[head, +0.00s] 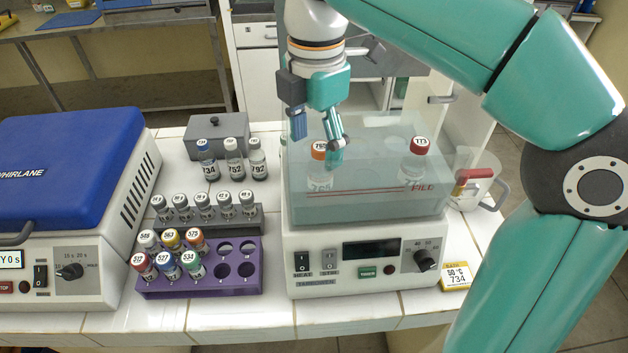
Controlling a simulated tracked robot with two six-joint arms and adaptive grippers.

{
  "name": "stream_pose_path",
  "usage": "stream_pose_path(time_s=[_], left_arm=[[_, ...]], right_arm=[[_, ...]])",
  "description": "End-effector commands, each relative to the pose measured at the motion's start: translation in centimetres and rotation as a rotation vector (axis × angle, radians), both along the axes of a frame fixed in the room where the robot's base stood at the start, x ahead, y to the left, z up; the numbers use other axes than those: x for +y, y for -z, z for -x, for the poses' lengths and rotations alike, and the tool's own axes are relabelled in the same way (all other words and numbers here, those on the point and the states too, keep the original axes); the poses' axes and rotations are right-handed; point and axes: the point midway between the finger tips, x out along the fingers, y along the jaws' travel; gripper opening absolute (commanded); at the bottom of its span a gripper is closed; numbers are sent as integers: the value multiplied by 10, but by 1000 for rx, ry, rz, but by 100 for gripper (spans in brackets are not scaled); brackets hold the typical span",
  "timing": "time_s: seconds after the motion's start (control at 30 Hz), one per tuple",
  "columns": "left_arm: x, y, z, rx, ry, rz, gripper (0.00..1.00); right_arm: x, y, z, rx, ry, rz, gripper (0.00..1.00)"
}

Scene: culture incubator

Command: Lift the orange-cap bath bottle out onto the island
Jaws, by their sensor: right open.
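The orange-cap bottle (318,151) stands upright in the clear water bath (370,203), on its left side. Its lower part is seen through the bath wall. My right gripper (318,150) reaches down over the bath with its fingers open, one to the left of the orange cap and one close to its right side. I cannot tell whether a finger touches the cap. A red-cap bottle (419,160) stands in the right part of the bath. The white tiled island top (240,313) lies around the bath. My left gripper is not in view.
Left of the bath are a purple rack (240,284) with capped vials, a grey rack (240,222) with several tubes, and loose bottles (233,158). A blue-lidded centrifuge (70,150) fills the left. A jug (480,180) and a yellow tag (456,276) are at right.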

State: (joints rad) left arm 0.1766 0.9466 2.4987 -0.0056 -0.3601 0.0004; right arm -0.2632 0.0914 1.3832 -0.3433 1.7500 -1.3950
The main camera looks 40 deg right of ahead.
Motion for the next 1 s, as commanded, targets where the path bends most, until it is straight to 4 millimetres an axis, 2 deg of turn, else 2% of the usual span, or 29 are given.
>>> stream_pose_path(time_s=[0.33, 0.67, 1.0], left_arm=[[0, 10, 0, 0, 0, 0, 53], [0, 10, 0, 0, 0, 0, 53], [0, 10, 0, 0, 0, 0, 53]], right_arm=[[-8, 44, 0, 3, 2, 0, 70], [-8, 49, 0, 1, 1, 0, 68], [-8, 49, 0, 1, 1, 0, 12]])
